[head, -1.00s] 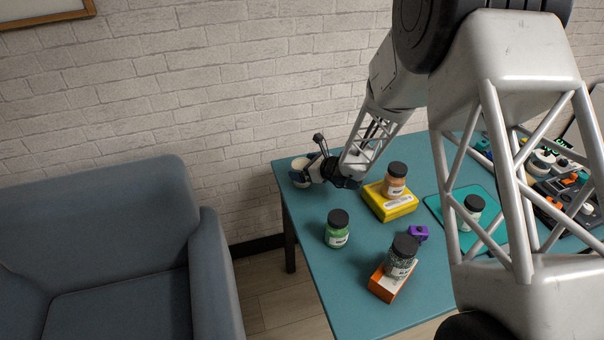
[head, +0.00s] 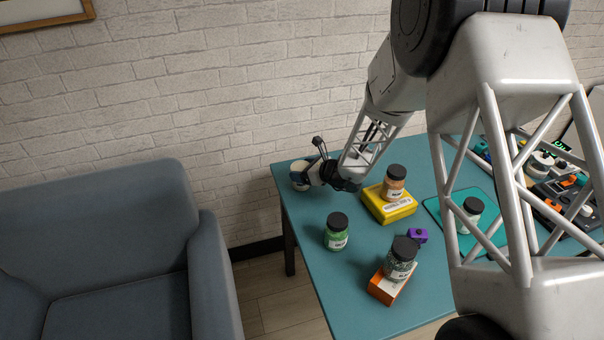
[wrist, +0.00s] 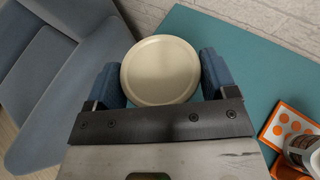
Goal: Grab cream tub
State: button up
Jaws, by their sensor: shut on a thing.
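The cream tub (wrist: 160,69) shows in the wrist view as a round, pale cream lid between the two blue fingers of my gripper (wrist: 162,76). The fingers sit on either side of the tub, and my gripper is shut on it. In the head view the cream tub (head: 299,168) is at the far left corner of the table, partly hidden by my gripper (head: 302,176). I cannot tell whether the tub touches the table.
On the teal table (head: 304,220) stand a green jar (head: 337,232), an orange jar (head: 394,182) on a yellow box (head: 388,207), and a dark-lidded jar (head: 401,258) on an orange box (head: 385,287). A purple block (head: 418,236) lies nearby. A blue-grey sofa (head: 110,240) is left.

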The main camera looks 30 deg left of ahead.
jog(key=shift+r, duration=0.1)
jog(key=shift+r, duration=4.9)
